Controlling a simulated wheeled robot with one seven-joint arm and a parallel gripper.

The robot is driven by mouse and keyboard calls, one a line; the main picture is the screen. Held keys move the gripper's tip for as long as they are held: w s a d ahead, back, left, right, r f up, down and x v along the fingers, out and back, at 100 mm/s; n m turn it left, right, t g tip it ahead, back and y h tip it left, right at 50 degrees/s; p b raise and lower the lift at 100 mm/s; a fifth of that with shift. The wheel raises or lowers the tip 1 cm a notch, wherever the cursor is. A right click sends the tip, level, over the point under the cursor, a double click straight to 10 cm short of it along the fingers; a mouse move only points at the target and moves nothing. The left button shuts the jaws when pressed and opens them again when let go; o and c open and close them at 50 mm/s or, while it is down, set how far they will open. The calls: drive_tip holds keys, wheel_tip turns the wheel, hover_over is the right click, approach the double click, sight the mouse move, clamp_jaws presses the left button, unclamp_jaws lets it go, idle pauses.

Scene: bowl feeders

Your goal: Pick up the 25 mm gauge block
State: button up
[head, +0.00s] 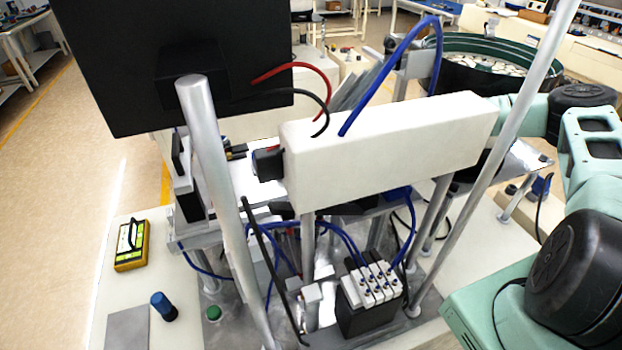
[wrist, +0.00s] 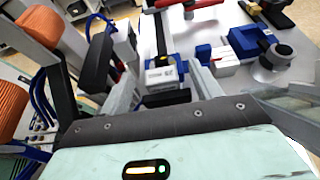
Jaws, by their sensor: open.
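A small light grey block with dark lettering, which looks like the 25 mm gauge block (wrist: 161,74), shows in the wrist view, with blue parts around it. The lettering is too small to read for sure. My gripper (wrist: 163,88) is open, with one finger to the left of the block and one to the right. I cannot tell whether either finger touches it. In the head view I cannot make out the block, and my gripper is hidden behind the long white housing (head: 385,150).
In the head view, a black panel (head: 170,50) and silver posts (head: 215,160) stand in front. A green-rimmed bowl feeder (head: 490,70) is at the back right. A valve block (head: 370,290) with blue hoses sits low. In the wrist view, blue fixtures (wrist: 245,42) stand to the right.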

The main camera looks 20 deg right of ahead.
drive_tip(key=shift+a+f, duration=0.25)
drive_tip(key=shift+a, duration=0.25)
drive_tip(key=c, duration=1.1)
drive_tip(key=shift+c, duration=0.2)
drive_tip(key=shift+r, duration=0.15)
